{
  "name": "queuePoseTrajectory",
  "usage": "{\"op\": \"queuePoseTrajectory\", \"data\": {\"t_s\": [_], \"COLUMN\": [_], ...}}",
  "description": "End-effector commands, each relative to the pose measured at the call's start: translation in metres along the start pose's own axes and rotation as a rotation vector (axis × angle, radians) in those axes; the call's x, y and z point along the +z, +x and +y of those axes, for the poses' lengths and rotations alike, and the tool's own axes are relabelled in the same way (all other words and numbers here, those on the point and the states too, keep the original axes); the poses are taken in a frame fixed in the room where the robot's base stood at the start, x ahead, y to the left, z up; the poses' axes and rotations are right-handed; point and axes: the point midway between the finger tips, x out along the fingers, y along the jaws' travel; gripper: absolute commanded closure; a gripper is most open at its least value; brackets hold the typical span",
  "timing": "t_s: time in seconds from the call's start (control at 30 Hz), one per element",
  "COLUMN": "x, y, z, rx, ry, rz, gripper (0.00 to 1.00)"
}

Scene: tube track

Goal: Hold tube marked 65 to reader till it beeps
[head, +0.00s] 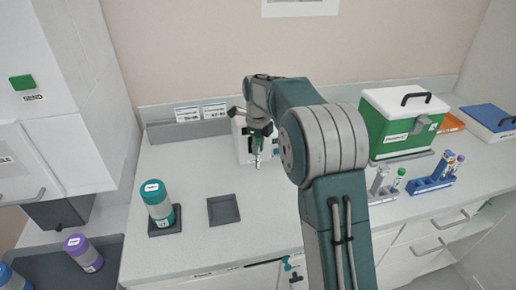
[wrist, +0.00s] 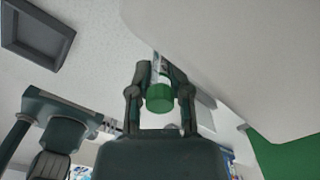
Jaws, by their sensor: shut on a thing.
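My gripper (head: 258,137) is at the back middle of the counter in the head view, in front of the white reader (head: 241,148). It is shut on a tube (head: 258,160), which hangs below the fingers. The wrist view shows the tube's green cap (wrist: 160,98) between both fingers, with part of the pale tube body beyond it. The tube's number cannot be read. A large white surface, likely the reader's housing (wrist: 250,60), lies close to the right of the tube there. The reader is partly hidden by my arm, and I cannot tell if they touch.
Tube racks (head: 432,184) stand at the right, near a green and white box (head: 402,125). A teal-capped canister (head: 156,203) stands on a pad at the left. An empty dark square tray (head: 223,209) lies beside it. The counter's front middle is clear.

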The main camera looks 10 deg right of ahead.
Motion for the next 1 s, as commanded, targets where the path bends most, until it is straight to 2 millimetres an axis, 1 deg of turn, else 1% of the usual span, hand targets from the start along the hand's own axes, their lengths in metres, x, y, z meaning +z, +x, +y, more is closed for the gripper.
{"op": "queuePoseTrajectory", "data": {"t_s": [0.13,0.8,1.0], "x": [-0.001,-0.030,-0.035], "y": [-0.002,-0.043,-0.050], "z": [0.001,0.030,0.035], "rx": [-0.001,-0.001,-0.001], "ry": [0.000,0.000,0.000], "rz": [-0.001,-0.001,-0.001], "gripper": [1.00,1.00,1.00]}}
